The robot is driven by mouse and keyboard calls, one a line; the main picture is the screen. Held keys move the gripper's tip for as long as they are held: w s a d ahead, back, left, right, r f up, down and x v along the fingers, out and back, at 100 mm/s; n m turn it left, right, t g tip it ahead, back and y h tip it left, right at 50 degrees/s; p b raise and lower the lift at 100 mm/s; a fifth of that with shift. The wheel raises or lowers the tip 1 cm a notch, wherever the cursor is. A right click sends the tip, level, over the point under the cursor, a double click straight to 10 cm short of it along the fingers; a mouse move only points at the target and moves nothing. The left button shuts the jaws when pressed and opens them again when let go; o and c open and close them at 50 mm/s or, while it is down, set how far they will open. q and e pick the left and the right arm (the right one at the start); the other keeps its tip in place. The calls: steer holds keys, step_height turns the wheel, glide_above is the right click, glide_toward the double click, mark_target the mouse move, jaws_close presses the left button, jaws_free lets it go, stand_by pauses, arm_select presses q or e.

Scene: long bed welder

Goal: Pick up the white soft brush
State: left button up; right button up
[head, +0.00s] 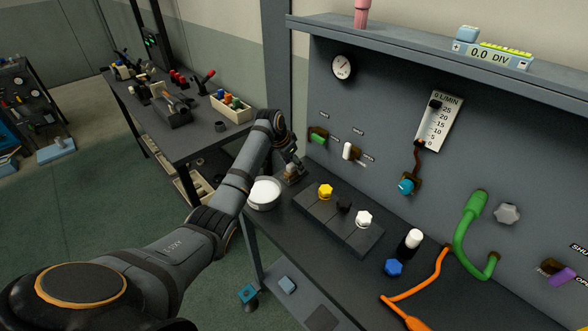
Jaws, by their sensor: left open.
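I cannot pick out a white soft brush for certain. A short upright piece (409,245) with a dark body and a white top stands on the bench at the right; it may be the brush. My left gripper (292,172) is open and points down over the bench's left end, close to a small brownish item that is too small to make out. It is well to the left of the white-topped piece. My right gripper is not in view.
A round white-topped tub (265,194) stands beside my left gripper. A dark block with yellow, black and white knobs (340,218) lies to its right. A blue knob (393,268), an orange cable (428,274) and a green hose (466,222) are farther right. The panel rises behind.

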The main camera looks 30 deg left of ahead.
arm_select(q)
steer(key=shift+w+d+f, duration=0.1)
steer(key=shift+w+f, duration=0.15)
steer(key=shift+f, duration=0.35)
steer(key=shift+w+f, duration=0.15)
steer(key=shift+f, duration=0.15)
steer(key=shift+r, duration=0.1)
steer(key=shift+c, duration=0.7)
jaws_close()
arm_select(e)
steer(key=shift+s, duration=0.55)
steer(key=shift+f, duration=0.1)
